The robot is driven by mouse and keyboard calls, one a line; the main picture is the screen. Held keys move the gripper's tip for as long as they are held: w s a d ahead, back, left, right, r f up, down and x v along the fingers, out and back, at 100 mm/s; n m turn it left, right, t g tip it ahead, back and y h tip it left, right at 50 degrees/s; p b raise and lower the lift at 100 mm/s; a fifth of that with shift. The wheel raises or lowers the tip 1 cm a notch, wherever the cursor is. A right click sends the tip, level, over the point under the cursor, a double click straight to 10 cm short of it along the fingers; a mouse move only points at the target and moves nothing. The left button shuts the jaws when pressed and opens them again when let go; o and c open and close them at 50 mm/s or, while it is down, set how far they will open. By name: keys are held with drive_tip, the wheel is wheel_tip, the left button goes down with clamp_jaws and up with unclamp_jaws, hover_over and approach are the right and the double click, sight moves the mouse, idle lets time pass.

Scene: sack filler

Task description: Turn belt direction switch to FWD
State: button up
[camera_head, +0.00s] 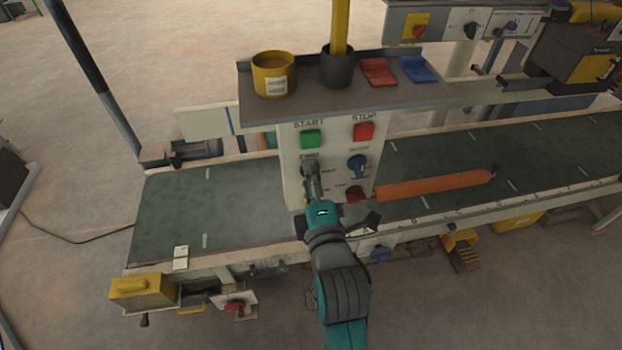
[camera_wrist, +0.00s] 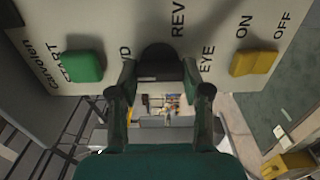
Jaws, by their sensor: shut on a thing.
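The belt direction switch is a dark round knob (camera_wrist: 160,58) between a partly covered label ending in D and the REV label in the wrist view. In the head view its knob (camera_head: 309,167) sits on the upright white panel (camera_head: 290,150), under FWD lettering and below the green START button (camera_head: 311,139). My gripper (camera_wrist: 160,72) is shut on the knob, one finger on each side. In the head view my gripper (camera_head: 313,188) reaches up to the panel from below. The fingers hide part of the knob, and I cannot tell which way it points.
A yellow switch (camera_wrist: 255,63) is right of the gripper. A shelf (camera_head: 330,88) overhangs above. An orange bar (camera_head: 435,186) lies over the green belt (camera_head: 190,215).

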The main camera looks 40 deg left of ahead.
drive_tip(key=shift+f, duration=0.1)
drive_tip(key=o, duration=1.2)
drive_tip(key=shift+c, duration=0.2)
drive_tip(key=shift+s+d, duration=0.1)
drive_tip(key=v, duration=1.1)
drive_tip(key=shift+s+d, duration=0.25)
drive_tip(key=shift+d, duration=0.05)
